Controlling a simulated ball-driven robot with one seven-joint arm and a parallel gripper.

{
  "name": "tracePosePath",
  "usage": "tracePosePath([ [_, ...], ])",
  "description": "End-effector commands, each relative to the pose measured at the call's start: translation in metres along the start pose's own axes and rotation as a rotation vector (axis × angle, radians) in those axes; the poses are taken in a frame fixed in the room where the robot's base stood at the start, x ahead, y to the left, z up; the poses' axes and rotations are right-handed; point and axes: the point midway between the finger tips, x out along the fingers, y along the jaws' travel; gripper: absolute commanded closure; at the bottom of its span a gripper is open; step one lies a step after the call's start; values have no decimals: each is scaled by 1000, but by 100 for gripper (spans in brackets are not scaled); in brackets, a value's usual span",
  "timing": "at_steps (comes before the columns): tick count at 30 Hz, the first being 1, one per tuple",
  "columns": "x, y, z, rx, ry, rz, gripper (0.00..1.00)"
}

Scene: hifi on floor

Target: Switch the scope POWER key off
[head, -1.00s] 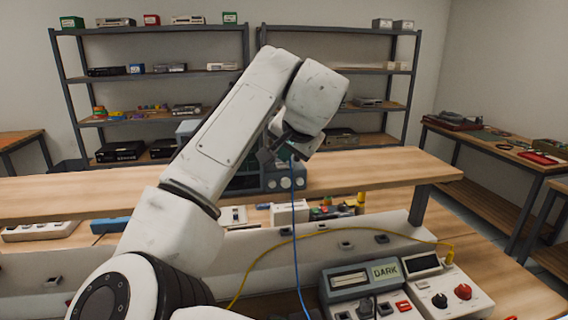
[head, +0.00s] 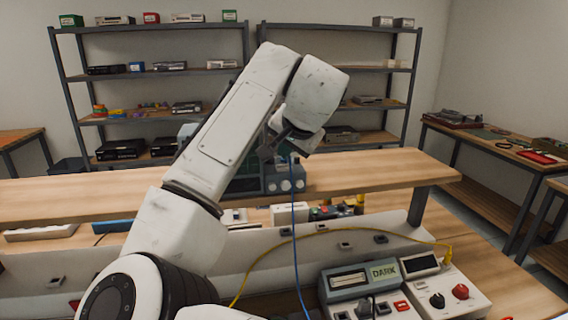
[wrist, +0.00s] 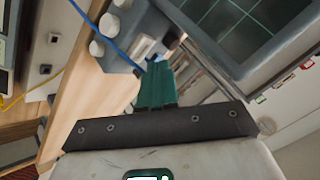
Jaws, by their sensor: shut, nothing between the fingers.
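The scope (head: 285,180) stands on the raised wooden shelf, partly hidden behind my arm in the head view. In the wrist view its dark green gridded screen (wrist: 245,25) is at the upper right, and its grey panel has white round knobs and a pale key (wrist: 145,47). I cannot read a label on this key. My gripper (wrist: 157,68) is shut and empty, its green fingertips close to the panel by the key. Whether they touch it I cannot tell. In the head view my gripper (head: 277,146) is mostly hidden by the wrist.
A blue cable (head: 295,235) hangs from the scope area and crosses its panel in the wrist view. A yellow cable (head: 330,230) runs along the bench. The raised shelf's right part (head: 380,170) is clear.

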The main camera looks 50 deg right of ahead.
Motion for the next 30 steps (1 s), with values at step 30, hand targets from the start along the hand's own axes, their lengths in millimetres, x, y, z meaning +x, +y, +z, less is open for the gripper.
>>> tracePosePath([
  [30, -37, -27, -27, 0, 0, 0, 100],
])
